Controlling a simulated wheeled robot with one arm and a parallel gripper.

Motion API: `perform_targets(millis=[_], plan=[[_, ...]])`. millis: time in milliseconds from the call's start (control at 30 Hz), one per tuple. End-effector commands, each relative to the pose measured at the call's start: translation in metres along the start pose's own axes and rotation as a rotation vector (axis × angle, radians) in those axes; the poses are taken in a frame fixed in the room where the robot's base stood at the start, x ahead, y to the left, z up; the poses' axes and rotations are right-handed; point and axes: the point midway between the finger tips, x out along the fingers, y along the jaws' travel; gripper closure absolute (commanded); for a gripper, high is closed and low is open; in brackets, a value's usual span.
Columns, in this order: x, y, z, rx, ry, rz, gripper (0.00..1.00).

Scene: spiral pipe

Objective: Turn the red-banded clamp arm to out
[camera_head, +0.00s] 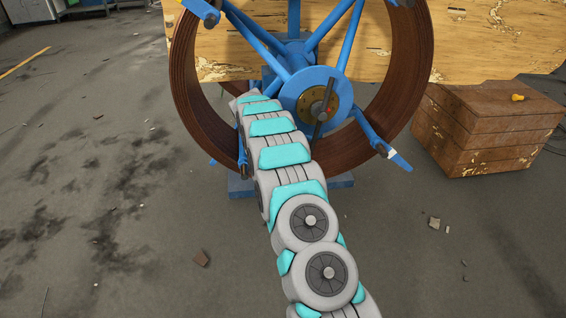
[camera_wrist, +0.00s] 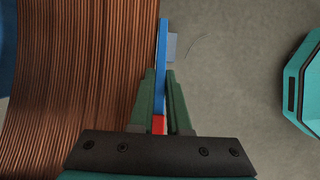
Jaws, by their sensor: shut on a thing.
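The red-banded clamp arm (camera_wrist: 162,50) is a thin blue bar in the wrist view, with its red band (camera_wrist: 159,124) low between my fingers. My gripper (camera_wrist: 160,80) has its two green fingers closed on either side of this bar, touching it. The bar runs up past the fingertips, along the right edge of the brown coil (camera_wrist: 75,70). In the head view my arm reaches to the lower left of the blue reel (camera_head: 316,95), and my gripper and the red band are hidden there.
Several other blue arms, one at the lower right (camera_head: 385,145), radiate from the reel's hub inside the coil. Brown wooden crates (camera_head: 480,125) stand to the right. A wooden board (camera_head: 500,40) is behind. The floor around is mostly clear, with small debris.

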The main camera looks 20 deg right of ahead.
Motion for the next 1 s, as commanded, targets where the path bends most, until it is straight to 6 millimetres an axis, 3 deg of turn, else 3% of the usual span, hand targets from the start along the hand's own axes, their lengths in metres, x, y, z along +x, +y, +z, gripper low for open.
perform_targets(millis=[233, 267, 533, 833, 1000], plan=[[0.001, 0.0, 0.0, 0.001, 0.001, -0.001, 1.0], [0.001, 0.0, 0.0, 0.001, 0.0, -0.001, 0.84], [0.001, 0.0, 0.0, 0.0, -0.001, -0.001, 0.55], [-0.002, 0.0, 0.0, 0.0, -0.001, 0.001, 0.55], [-0.015, 0.002, 0.0, 0.0, -0.001, 0.004, 0.55]])
